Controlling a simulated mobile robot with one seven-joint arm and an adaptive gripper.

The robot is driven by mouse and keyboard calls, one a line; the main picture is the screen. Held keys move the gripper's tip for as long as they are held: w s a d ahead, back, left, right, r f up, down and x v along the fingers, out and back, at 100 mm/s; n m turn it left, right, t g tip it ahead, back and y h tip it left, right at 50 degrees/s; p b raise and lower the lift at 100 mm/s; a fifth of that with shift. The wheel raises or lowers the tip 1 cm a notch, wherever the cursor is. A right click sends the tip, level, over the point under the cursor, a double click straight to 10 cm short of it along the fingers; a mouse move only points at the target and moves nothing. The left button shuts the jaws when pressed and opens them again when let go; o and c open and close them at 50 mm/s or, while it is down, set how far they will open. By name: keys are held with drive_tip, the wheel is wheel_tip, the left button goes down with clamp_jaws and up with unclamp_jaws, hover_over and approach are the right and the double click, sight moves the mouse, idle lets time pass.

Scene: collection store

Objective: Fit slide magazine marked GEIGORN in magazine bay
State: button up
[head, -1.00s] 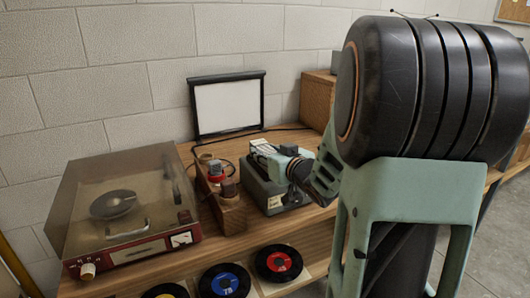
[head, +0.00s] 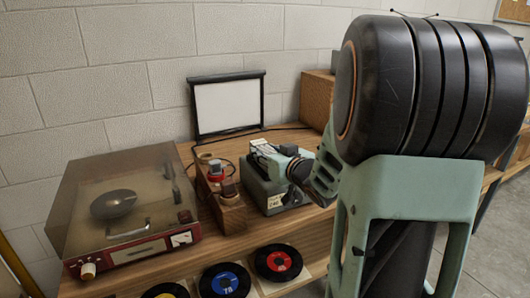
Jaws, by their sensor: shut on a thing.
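The slide projector (head: 264,194), a grey-green box with a pale label on its front, stands on the wooden bench. My gripper (head: 264,153) is over the top of the projector, reaching in from the right. It is shut on a small dark and pale piece, which I take to be the slide magazine (head: 260,145). The marking GEIGORN is too small to read. The magazine bay is hidden under my gripper, so I cannot tell whether the magazine is above it or inside it.
A wooden block holder (head: 231,215) with a red-topped item stands close left of the projector. A record player (head: 125,215) with a clear lid is further left. A small white screen (head: 229,106) stands behind. Several records (head: 278,263) lie at the front.

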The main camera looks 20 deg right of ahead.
drive_tip(key=shift+f+b, duration=0.5)
drive_tip(key=shift+f, duration=0.05)
drive_tip(key=o, duration=1)
drive_tip(key=shift+c, duration=0.2)
drive_tip(key=shift+s+d+r+p, duration=0.15)
drive_tip(key=shift+s+p, duration=0.1)
drive_tip(key=shift+s, duration=0.35)
drive_tip(key=shift+s+a+r+p, duration=0.1)
drive_tip(key=shift+s+p, duration=0.15)
drive_tip(key=shift+s, duration=0.4)
drive_tip(key=shift+s+d+r+p, duration=0.15)
drive_tip(key=shift+s+p, duration=0.1)
drive_tip(key=shift+s, duration=0.35)
drive_tip(key=s+r+p, duration=0.1)
drive_tip(key=s+p, duration=0.1)
drive_tip(key=s, duration=0.5)
drive_tip(key=shift+r+p, duration=0.15)
drive_tip(key=shift+p, duration=0.2)
drive_tip(key=shift+a, duration=0.1)
